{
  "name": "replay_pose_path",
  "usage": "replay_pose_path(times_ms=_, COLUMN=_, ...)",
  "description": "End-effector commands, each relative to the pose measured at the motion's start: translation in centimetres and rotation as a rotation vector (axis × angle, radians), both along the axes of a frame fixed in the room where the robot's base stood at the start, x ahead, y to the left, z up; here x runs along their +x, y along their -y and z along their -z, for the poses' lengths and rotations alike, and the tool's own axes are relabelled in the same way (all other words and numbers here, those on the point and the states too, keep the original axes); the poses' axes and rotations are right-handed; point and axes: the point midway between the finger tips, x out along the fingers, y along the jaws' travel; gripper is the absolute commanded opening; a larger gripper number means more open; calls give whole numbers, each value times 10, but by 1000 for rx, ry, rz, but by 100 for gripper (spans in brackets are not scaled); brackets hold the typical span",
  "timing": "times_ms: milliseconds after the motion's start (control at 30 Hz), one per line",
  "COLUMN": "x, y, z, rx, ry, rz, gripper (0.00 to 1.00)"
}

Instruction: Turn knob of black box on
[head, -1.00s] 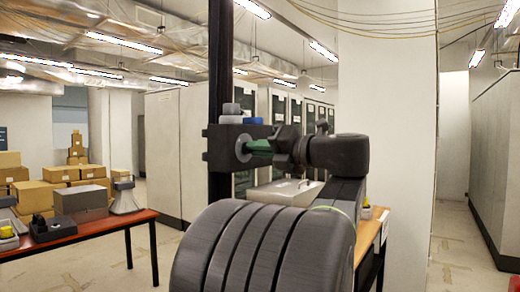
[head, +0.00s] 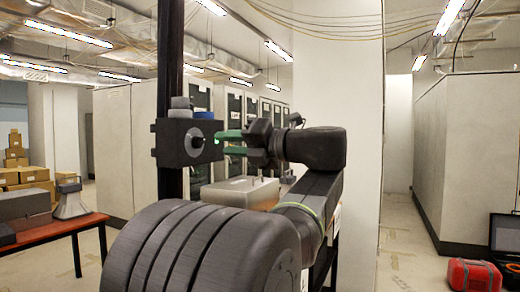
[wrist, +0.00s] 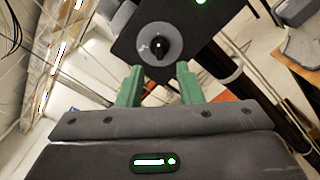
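The black box (head: 172,150) is mounted on a dark upright post in the head view. Its round grey dial (head: 195,142) faces toward my gripper. In the wrist view the box (wrist: 205,42) fills the top middle, with a black knob (wrist: 160,45) on a grey disc and a green light at the top edge. My gripper (head: 222,143) has green fingers spread apart and empty, just right of the box. In the wrist view my gripper (wrist: 159,70) has its fingertips just below the knob, one to each side, not closed on it.
A red-topped table (head: 55,232) with grey items stands at the left. A pale metal box (head: 240,193) lies behind my arm. A red case (head: 474,275) sits on the floor at the right. The aisle floor (head: 400,240) is partly clear.

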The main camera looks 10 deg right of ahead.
Motion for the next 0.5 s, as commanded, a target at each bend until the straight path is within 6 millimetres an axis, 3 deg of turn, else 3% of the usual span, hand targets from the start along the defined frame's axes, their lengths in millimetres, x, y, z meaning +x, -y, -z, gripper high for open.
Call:
replay_pose_path(times_ms=200, x=-24, y=35, z=2, rx=1, ry=1, rz=4, gripper=33)
replay_pose_path(times_ms=500, x=-45, y=63, z=1, rx=1, ry=-1, rz=1, gripper=33)
